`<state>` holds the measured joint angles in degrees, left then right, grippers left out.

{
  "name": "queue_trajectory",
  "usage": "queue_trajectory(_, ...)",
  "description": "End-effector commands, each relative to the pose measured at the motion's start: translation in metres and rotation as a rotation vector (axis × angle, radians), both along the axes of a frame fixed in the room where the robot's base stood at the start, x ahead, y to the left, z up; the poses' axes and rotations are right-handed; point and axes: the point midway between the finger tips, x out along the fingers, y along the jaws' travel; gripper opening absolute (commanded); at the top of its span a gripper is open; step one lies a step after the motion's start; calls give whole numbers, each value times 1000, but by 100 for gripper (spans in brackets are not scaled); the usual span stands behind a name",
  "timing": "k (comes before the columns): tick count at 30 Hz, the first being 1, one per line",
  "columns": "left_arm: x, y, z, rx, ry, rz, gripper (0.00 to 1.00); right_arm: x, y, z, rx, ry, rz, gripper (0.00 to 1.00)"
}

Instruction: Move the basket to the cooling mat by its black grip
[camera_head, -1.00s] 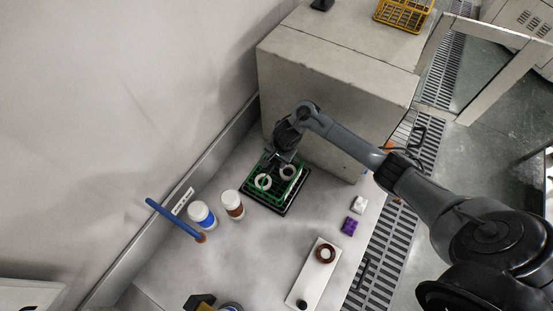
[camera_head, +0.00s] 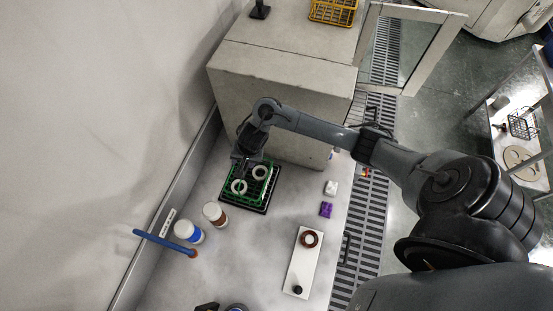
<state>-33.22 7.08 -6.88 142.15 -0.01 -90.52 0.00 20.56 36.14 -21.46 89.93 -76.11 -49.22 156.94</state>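A green wire basket (camera_head: 264,187) holds white rings (camera_head: 239,187). It is on or just above a black mat (camera_head: 262,207) beside the large grey box, and I cannot tell whether it touches the mat. My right gripper (camera_head: 246,164) is at the basket's far edge, pointing down. Its fingers are dark and small, so I cannot tell whether they are shut on anything. The black grip cannot be told apart from the gripper there. My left gripper is not in view.
A blue-labelled jar (camera_head: 189,232) and a brown-labelled jar (camera_head: 215,214) stand left of the basket, near a blue rod (camera_head: 165,242). A white plate (camera_head: 303,264), purple block (camera_head: 326,209) and white block (camera_head: 331,188) lie right. A yellow basket (camera_head: 333,12) stands on the grey box (camera_head: 285,75).

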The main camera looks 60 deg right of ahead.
Motion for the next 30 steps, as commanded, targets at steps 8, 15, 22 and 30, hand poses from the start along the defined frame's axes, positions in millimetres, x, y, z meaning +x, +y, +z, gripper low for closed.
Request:
queue_trajectory(8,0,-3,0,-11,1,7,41,-32,89,-1,-134,-223,455,51)
queue_trajectory(15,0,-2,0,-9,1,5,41,-85,112,26,-318,-280,748,51)
queue_trajectory(22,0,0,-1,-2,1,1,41,-150,97,52,-409,-192,964,51)
queue_trajectory(30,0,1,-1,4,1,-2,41,-203,80,70,-405,-106,1123,51)
